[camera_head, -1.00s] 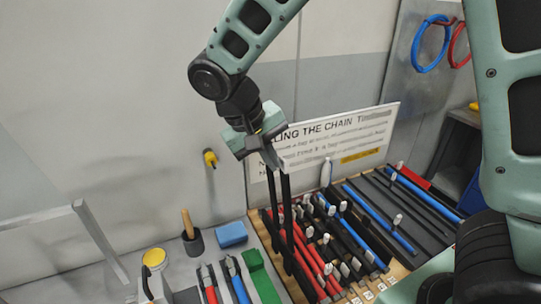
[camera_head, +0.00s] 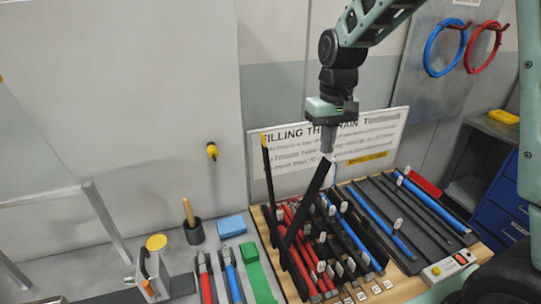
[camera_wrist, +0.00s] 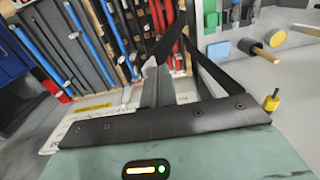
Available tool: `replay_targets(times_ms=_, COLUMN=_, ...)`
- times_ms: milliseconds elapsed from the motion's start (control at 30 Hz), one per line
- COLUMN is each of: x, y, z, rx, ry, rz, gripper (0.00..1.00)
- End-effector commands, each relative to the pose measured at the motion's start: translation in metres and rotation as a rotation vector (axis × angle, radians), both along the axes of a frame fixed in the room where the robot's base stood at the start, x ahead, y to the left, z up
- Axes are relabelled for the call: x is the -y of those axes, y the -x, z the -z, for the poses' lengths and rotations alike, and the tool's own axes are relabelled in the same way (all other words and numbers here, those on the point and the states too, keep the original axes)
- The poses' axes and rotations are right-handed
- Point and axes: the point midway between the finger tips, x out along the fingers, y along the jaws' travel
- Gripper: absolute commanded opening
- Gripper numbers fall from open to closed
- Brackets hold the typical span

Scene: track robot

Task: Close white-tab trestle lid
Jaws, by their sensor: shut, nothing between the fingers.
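The white-tab lid is a long black strip (camera_head: 308,208) hinged low in the board of channels. It leans to the right, partly open, with its white tab (camera_head: 328,157) at the raised end. My gripper (camera_head: 327,152) is shut and empty, with its tips right at that raised end; whether they touch cannot be told. In the wrist view the fingers (camera_wrist: 155,90) point at the end of a black strip. A second black lid (camera_head: 271,185) with a yellow tab (camera_head: 264,139) stands nearly upright to the left.
The board holds several red, blue and black strips with white tags (camera_head: 398,224). A sign panel (camera_head: 375,135) stands behind it. A control box with a red button (camera_head: 449,268) sits at the right front. A blue block (camera_head: 232,226) and a green block (camera_head: 256,272) lie left.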

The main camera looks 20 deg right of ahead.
Motion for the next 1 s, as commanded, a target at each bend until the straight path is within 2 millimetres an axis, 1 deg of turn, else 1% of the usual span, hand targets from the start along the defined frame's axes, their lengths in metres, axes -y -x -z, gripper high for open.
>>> replay_targets(times_ms=33, x=0.016, y=0.0, z=0.007, rx=-0.001, ry=-0.036, rz=0.015, gripper=0.0)
replay_targets(times_ms=100, x=0.033, y=0.0, z=0.014, rx=-0.001, ry=-0.088, rz=0.015, gripper=0.0)
replay_targets(times_ms=367, x=0.094, y=0.0, z=0.047, rx=-0.001, ry=-0.287, rz=0.01, gripper=0.0)
replay_targets(times_ms=567, x=0.14, y=0.0, z=0.083, rx=-0.001, ry=-0.455, rz=0.01, gripper=0.0)
replay_targets(times_ms=667, x=0.163, y=0.001, z=0.106, rx=0.0, ry=-0.55, rz=0.006, gripper=0.0)
replay_targets(times_ms=800, x=0.192, y=0.001, z=0.142, rx=0.0, ry=-0.684, rz=0.005, gripper=0.0)
replay_targets(times_ms=867, x=0.203, y=0.001, z=0.159, rx=0.001, ry=-0.74, rz=0.004, gripper=0.0)
replay_targets(times_ms=1000, x=0.223, y=0.001, z=0.199, rx=0.002, ry=-0.871, rz=0.001, gripper=0.0)
